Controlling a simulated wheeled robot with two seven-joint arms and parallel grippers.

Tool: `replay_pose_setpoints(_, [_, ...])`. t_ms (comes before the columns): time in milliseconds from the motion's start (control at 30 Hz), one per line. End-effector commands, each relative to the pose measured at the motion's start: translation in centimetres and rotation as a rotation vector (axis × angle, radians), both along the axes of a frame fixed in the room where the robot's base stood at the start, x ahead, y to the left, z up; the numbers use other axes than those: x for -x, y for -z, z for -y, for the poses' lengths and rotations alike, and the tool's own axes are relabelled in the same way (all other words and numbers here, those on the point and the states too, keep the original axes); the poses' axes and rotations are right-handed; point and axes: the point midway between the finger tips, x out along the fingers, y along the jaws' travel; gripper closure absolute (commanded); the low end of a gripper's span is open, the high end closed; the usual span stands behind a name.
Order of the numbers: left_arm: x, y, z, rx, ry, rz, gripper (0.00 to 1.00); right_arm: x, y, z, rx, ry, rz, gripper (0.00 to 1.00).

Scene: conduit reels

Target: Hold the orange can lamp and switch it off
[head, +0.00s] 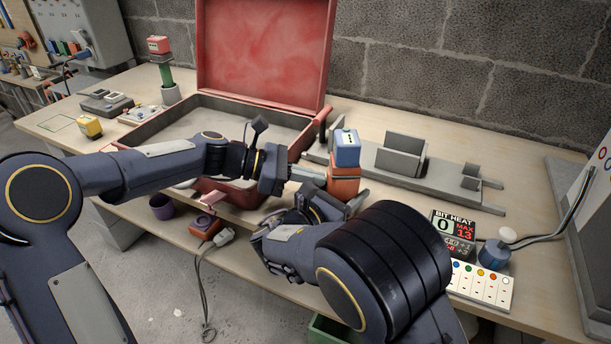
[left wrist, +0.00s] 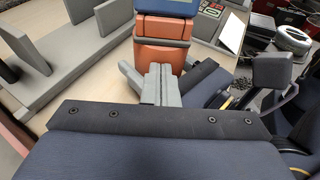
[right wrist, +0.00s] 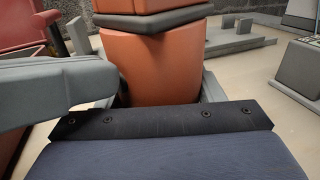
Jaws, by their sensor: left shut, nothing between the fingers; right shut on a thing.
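The orange can lamp (head: 343,180) stands upright over the bench with a dark band around its body. A blue block (head: 347,148) with a dotted face sits at its top. The lamp's orange body also fills the upper middle of the right wrist view (right wrist: 152,68) and shows in the left wrist view (left wrist: 160,57). My right gripper (head: 345,196) is shut on the lower body, one finger on each side. My left gripper (head: 314,174) is shut and empty, its fingertips close beside the lamp; whether they touch it I cannot tell. I cannot make out a switch or any glow.
An open red case (head: 262,50) stands behind my left arm. A grey fixture (head: 400,158) with upright plates lies right of the lamp.

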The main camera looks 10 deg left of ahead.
Motion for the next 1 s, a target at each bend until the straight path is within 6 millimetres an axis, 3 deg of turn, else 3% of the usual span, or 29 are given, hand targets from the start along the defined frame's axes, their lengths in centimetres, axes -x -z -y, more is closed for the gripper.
replay_pose_setpoints(33, [0.0, 0.0, 0.7, 0.002, 0.005, 0.0, 1.0, 0.1, 0.0, -0.4, 0.001, -0.011, -0.001, 0.71])
replay_pose_setpoints(300, [0.1, 0.0, 0.8, 0.003, 0.007, -0.001, 1.0, 0.2, 0.0, -0.9, -0.001, -0.024, -0.001, 0.71])
replay_pose_setpoints(467, [0.2, 0.0, -0.1, 0.003, 0.007, 0.0, 1.0, 0.2, 0.0, -1.0, -0.001, -0.026, -0.001, 0.71])
replay_pose_setpoints(667, [0.6, -0.1, -4.1, 0.001, -0.006, 0.001, 1.0, 0.1, 0.0, -0.8, -0.001, -0.02, -0.001, 0.71])
replay_pose_setpoints(1000, [1.7, -2.4, -11.1, 0.0, -0.006, 0.002, 1.0, 0.1, 0.0, -0.4, -0.001, -0.011, -0.001, 0.71])
